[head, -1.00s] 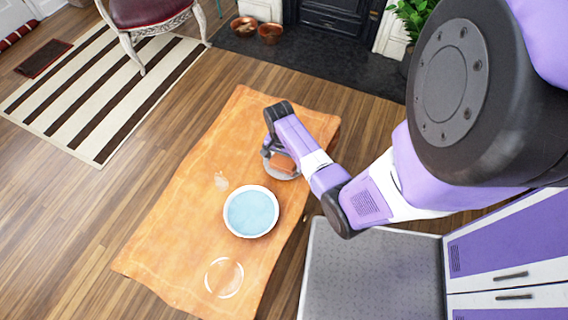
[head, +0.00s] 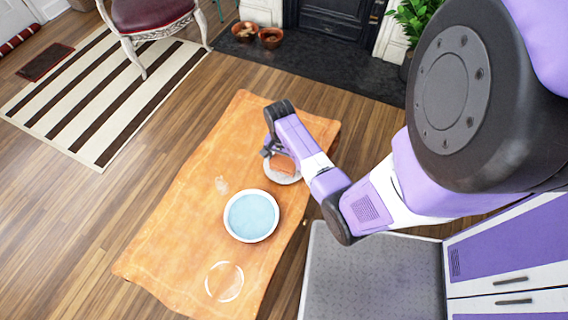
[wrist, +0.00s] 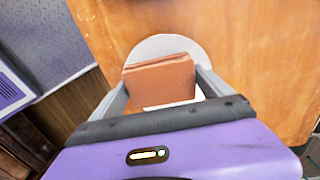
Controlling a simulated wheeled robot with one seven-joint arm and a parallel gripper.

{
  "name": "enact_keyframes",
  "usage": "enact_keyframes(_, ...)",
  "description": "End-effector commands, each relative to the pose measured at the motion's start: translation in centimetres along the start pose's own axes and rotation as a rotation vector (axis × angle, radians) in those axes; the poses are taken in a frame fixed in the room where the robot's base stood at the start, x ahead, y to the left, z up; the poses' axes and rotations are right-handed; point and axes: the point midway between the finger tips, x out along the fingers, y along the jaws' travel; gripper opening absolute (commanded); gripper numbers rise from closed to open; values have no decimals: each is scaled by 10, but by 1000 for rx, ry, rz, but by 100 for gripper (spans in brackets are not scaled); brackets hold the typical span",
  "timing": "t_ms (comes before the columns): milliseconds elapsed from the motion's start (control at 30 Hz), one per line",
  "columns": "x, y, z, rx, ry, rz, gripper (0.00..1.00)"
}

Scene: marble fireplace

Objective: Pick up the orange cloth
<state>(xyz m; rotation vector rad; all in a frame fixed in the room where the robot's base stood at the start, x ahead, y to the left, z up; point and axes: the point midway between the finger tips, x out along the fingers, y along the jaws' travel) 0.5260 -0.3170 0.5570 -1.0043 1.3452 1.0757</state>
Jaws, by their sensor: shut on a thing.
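The orange cloth (wrist: 160,82) is a small folded block, reddish-orange. It sits over a round white plate (wrist: 165,44) on the table. The cloth also shows in the head view (head: 283,164), partly covered by my arm. My gripper (wrist: 162,80) points down at it, with one finger at each side, and is shut on the cloth. I cannot tell whether the cloth touches the plate or is slightly clear of it.
The orange-brown table (head: 180,230) has wavy edges. A white-rimmed bowl with a light blue inside (head: 251,215), a small clear object (head: 221,185) and a clear round dish (head: 224,281) stand on it. A chair (head: 150,15) stands on the striped rug (head: 90,90).

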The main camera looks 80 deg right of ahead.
Motion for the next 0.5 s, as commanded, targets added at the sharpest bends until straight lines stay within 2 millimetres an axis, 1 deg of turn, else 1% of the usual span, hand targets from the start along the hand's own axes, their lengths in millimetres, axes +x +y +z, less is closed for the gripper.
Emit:
enact_keyframes(33, -13, 0, 0, -2, 2, -3, 44)
enact_keyframes(67, -21, 0, 0, -2, 3, -4, 44)
enact_keyframes(300, -90, 4, 0, -2, 3, -4, 44)
enact_keyframes(400, -116, 5, 0, -2, 3, -3, 44)
enact_keyframes(500, -137, 7, 0, -2, 3, -2, 44)
